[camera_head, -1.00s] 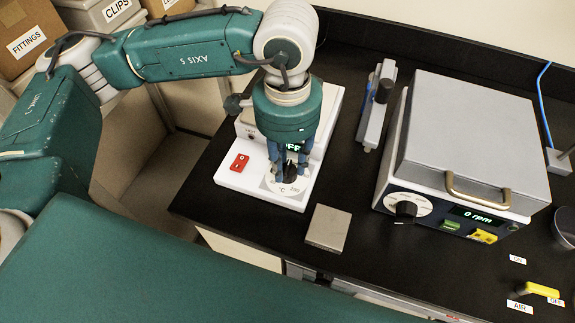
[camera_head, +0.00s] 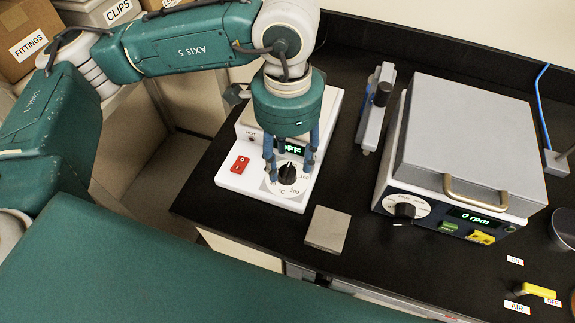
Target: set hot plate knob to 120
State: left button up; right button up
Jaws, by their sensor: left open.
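The white hot plate (camera_head: 232,181) stands on the black bench, left of centre. Its black knob (camera_head: 288,173) sits on a round dial with printed numbers; 160 and 200 are readable, and other marks are hidden by my gripper. A green display (camera_head: 292,149) reads OFF, partly covered. A red rocker switch (camera_head: 240,164) is on its left front. My left gripper (camera_head: 290,172) points down over the dial, with its blue fingers open on either side of the knob. I cannot tell whether the fingers touch it. My right gripper is not in view.
A grey flat block (camera_head: 328,229) lies in front of the hot plate. A grey-lidded spinner (camera_head: 465,140) showing 0 rpm stands at right. A slim grey device (camera_head: 375,108) stands between them. A yellow-handled valve (camera_head: 540,290) is at the front right.

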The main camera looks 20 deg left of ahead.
aim_at(288, 168)
pick_arm(q)
notch_tip(288, 168, up, 6)
jog(key=shift+f+p, duration=0.15)
jog(key=shift+p, duration=0.7)
